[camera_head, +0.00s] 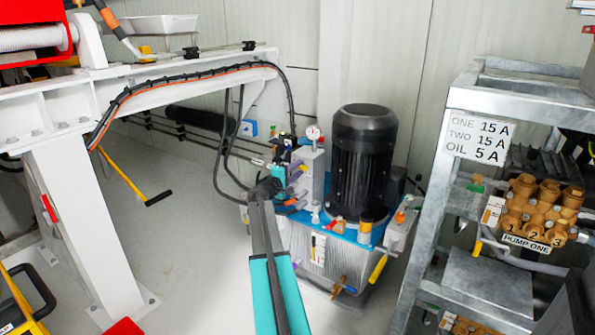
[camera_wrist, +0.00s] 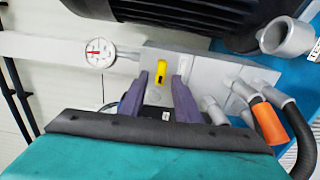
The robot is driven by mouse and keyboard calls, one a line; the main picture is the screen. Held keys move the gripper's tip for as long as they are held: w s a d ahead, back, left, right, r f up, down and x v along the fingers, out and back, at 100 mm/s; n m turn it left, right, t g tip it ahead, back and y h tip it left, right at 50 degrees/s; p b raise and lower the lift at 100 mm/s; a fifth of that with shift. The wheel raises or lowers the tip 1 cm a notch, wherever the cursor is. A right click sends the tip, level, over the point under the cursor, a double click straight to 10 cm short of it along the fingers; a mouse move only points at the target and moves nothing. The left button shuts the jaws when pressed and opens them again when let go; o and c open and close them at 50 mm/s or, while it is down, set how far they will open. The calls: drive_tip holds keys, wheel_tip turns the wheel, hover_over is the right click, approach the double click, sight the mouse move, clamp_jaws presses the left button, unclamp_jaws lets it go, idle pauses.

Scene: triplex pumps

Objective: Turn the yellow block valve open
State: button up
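The yellow block valve handle (camera_wrist: 161,72) is a short yellow lever on the face of a grey metal block (camera_wrist: 205,70) in the wrist view. It stands roughly upright in that picture, tilted slightly. My gripper (camera_wrist: 158,85) has two dark purple fingers standing apart, with the yellow handle showing in the gap near their tips. I cannot tell whether either finger touches it. In the head view my gripper (camera_head: 275,184) is at the left side of the grey block on the pump unit, where the handle is hard to make out.
A pressure gauge (camera_wrist: 99,52) is left of the block. A black motor (camera_head: 362,160) stands close to its right. Hoses with an orange sleeve (camera_wrist: 270,121) lie right of my fingers. A metal rack (camera_head: 450,190) is at right; a white beam (camera_head: 75,115) is at left.

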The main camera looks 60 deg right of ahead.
drive_tip(key=a+p, duration=0.3)
drive_tip(key=a, duration=1)
drive_tip(key=shift+a, duration=0.4)
drive_tip(key=shift+w, duration=0.1)
